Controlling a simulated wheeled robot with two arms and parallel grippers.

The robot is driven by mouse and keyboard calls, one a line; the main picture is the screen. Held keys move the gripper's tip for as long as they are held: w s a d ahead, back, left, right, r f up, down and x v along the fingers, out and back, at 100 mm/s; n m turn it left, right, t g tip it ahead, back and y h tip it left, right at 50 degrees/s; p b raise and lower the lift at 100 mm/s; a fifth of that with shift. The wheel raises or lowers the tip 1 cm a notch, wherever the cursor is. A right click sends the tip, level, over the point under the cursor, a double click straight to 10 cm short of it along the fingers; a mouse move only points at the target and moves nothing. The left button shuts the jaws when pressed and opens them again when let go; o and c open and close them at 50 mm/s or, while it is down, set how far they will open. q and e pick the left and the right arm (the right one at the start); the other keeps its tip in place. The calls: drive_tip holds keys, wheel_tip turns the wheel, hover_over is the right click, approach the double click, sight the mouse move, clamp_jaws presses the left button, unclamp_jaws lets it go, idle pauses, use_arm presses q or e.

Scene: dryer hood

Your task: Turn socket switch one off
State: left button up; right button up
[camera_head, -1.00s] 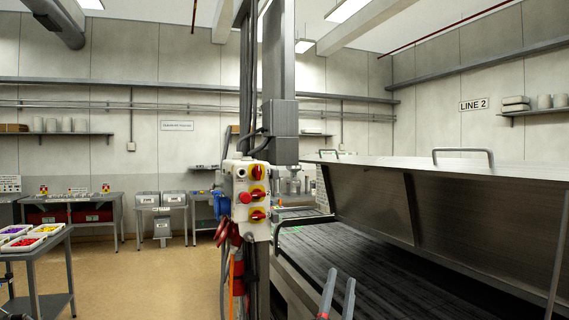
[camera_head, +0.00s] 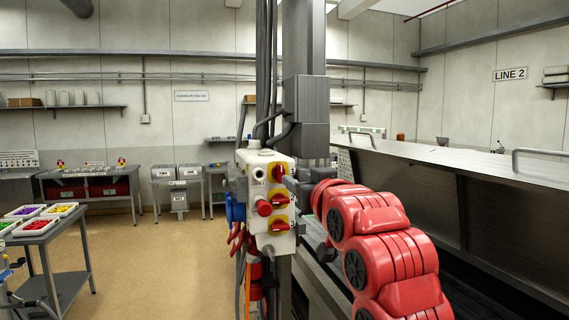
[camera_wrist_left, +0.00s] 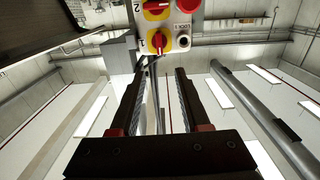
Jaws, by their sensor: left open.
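A light grey switch box (camera_head: 254,160) hangs on the column in the head view. It bears yellow plates with red rotary knobs in a column and a red push button (camera_head: 264,208). The top one is socket switch one (camera_head: 279,171); in the wrist view its knob (camera_wrist_left: 157,43) sits by a "1", partly blurred. The exact angle of its knob is hard to tell. My left gripper (camera_head: 294,186), at the end of the red arm, is just right of the box. In the wrist view the left gripper (camera_wrist_left: 158,76) is open and empty, fingers toward switch one, seemingly apart from it.
The raised metal hood (camera_head: 500,175) stands to the right, behind my arm. Cables and blue and red plugs (camera_head: 236,208) hang on the box's left side. A table with coloured trays (camera_head: 60,228) is at the left. The floor between is clear.

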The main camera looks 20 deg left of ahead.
sight(282, 170)
use_arm(q)
drive_tip(key=p+x, duration=0.4)
drive_tip(key=x, duration=0.8)
drive_tip(key=shift+p, duration=0.3)
drive_tip(key=shift+w+a+f, duration=0.1)
drive_tip(key=shift+w+a, duration=0.15)
drive_tip(key=shift+w, duration=0.1)
drive_tip(key=shift+c, duration=0.6)
clamp_jaws()
